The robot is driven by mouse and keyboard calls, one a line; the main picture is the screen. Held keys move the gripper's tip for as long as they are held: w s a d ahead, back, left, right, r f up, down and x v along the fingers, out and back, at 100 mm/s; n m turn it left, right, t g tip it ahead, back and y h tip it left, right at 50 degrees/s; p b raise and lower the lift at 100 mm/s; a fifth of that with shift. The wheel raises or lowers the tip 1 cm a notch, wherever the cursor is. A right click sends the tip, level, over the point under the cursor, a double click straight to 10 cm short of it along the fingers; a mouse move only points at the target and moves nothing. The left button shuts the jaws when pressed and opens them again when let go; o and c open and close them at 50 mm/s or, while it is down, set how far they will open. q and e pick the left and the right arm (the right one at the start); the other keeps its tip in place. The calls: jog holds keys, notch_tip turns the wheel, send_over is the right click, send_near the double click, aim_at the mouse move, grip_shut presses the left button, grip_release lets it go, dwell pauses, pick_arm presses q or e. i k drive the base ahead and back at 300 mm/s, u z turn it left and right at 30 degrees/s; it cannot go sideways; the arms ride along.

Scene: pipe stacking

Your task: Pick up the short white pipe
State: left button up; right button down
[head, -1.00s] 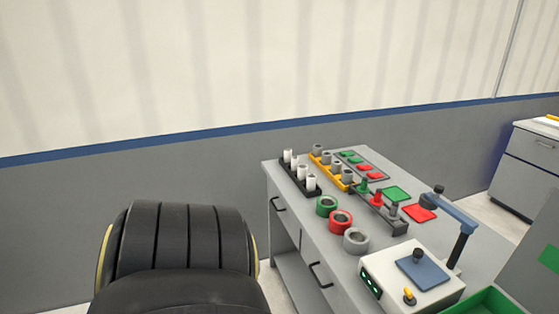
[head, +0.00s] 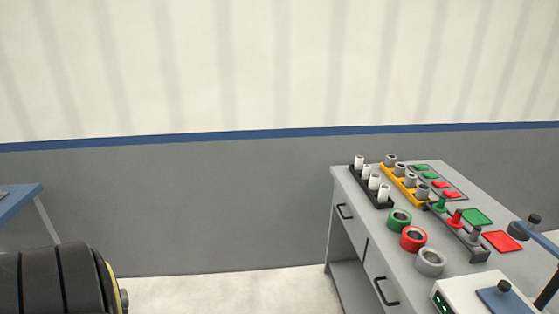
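Several white pipes (head: 374,182) stand upright in a row in a black holder (head: 356,178) along the left edge of the grey workbench (head: 352,200). They look much alike in height, so I cannot tell which one is the short one. Their lower ends are hidden in the holder. Neither of my grippers shows in the head view.
Grey pipes stand in a yellow holder (head: 411,194) beside the white ones. Green (head: 399,220), red (head: 413,239) and grey (head: 430,262) rings lie in front. A black ribbed, rounded object (head: 50,285) is at lower left. Open floor (head: 220,292) lies between it and the bench.

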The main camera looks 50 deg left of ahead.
aim_at(359, 162)
jog(key=u, duration=2.15)
jog(key=k, duration=0.95)
jog(key=z, duration=1)
jog(key=i, duration=1)
jog(key=u, duration=0.05)
